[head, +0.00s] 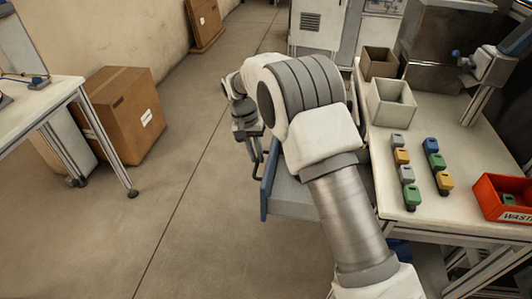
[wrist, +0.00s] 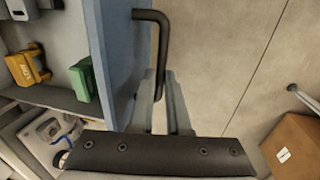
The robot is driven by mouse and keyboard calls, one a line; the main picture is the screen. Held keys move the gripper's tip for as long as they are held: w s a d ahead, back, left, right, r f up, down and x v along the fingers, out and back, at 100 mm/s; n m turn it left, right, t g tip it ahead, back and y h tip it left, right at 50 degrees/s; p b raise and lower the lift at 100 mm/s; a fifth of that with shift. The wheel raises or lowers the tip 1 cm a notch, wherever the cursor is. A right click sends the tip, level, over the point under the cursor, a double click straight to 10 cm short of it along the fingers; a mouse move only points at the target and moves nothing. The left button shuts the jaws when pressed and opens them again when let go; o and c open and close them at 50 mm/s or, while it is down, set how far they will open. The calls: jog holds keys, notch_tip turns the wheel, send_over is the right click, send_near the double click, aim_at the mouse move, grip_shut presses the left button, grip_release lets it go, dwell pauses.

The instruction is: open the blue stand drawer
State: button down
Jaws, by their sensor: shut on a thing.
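The blue drawer front (head: 268,186) stands out to the left of the bench, with the pale drawer side (head: 292,196) showing behind it, so the drawer is pulled out. My arm hides part of the drawer. In the wrist view the blue front (wrist: 121,50) is seen along its face, with a black bar handle (wrist: 153,18) bent out from it. My gripper (wrist: 163,105) has its two grey fingers shut on the handle. In the head view my gripper (head: 256,150) is partly hidden beside the drawer front.
A cardboard box (head: 125,112) and a table (head: 50,100) stand at left. Floor left of the drawer is clear.

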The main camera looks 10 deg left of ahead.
jog(key=shift+a, duration=0.1)
jog(key=c, duration=0.9)
grip_release()
jog(key=a+r+p, duration=0.1)
jog(key=r, duration=0.4)
jog(key=a+r+p, duration=0.1)
jog(key=r, duration=0.5)
jog(key=a+r+p, duration=0.1)
jog(key=r, duration=0.5)
jog(key=shift+r, duration=0.1)
jog(key=s+d+r+t+y+p, duration=0.1)
jog(key=s+d+r, duration=0.3)
jog(key=d+r, duration=0.5)
jog(key=s+d+r+t+y+p, duration=0.1)
jog(key=s+d+r, duration=0.5)
jog(key=d, duration=0.4)
jog(key=s+d+t+p, duration=0.1)
jog(key=s+d, duration=0.3)
jog(key=s, duration=0.2)
jog(key=s+d+f+t+p, duration=0.1)
jog(key=s+d, duration=0.3)
jog(key=s, duration=0.2)
jog(key=s+d+t, duration=0.1)
jog(key=s+d, duration=0.3)
jog(key=s, duration=0.3)
jog(key=shift+d+f+t+p, duration=0.2)
jog(key=shift+t+p, duration=0.1)
jog(key=shift+p, duration=0.1)
